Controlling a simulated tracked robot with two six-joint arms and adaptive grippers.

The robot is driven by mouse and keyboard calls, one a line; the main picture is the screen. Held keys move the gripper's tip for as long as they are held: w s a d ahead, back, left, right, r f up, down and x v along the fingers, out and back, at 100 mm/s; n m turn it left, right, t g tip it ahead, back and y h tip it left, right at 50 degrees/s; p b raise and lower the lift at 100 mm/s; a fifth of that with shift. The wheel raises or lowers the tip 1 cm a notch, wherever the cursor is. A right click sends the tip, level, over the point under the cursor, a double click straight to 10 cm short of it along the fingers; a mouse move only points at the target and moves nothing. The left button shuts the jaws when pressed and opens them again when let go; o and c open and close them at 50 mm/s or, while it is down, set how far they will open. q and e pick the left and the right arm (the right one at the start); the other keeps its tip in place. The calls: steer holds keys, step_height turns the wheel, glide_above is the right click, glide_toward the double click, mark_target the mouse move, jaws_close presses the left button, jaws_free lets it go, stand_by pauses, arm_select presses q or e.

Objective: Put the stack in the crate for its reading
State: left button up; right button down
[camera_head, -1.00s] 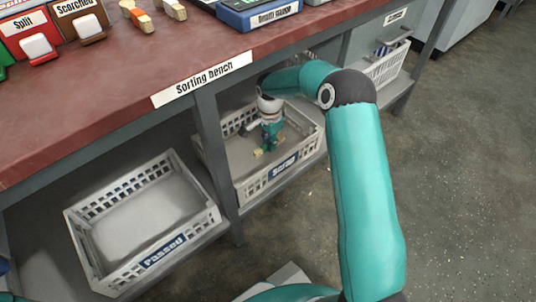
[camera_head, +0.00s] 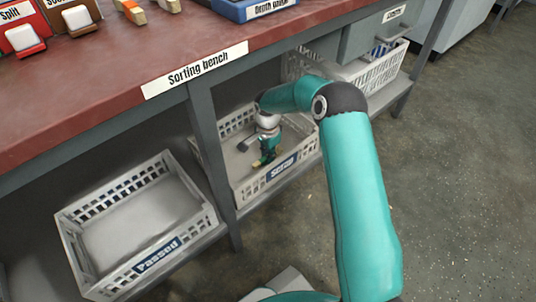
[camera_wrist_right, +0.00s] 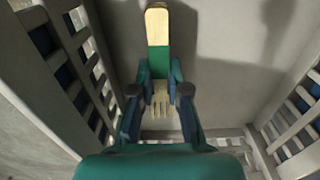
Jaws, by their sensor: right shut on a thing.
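My right gripper (camera_head: 266,156) reaches down into the grey crate labelled Scrap (camera_head: 233,187). In the right wrist view the gripper (camera_wrist_right: 158,86) is shut on the stack (camera_wrist_right: 157,24), a pale wooden bundle with a green band and fork-like tines at its near end. In the head view the stack (camera_head: 257,163) shows only as a small yellowish bit by the fingertips. I cannot tell whether it touches the crate floor. The crate labelled Passed (camera_head: 158,262) stands to the left and looks empty. My left gripper is not in view.
The red-topped sorting bench (camera_head: 110,92) overhangs the crates, and a bench leg (camera_head: 212,150) stands between the Passed and Scrap crates. Another crate (camera_head: 378,73) sits further right, below a drawer. Slatted crate walls flank the gripper closely in the wrist view.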

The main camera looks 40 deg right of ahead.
steer(key=shift+f, duration=0.25)
steer(key=c, duration=1.2)
jaws_free()
steer(key=shift+o, duration=0.2)
steer(key=shift+r+p, duration=2.05)
steer(key=shift+r, duration=2.35)
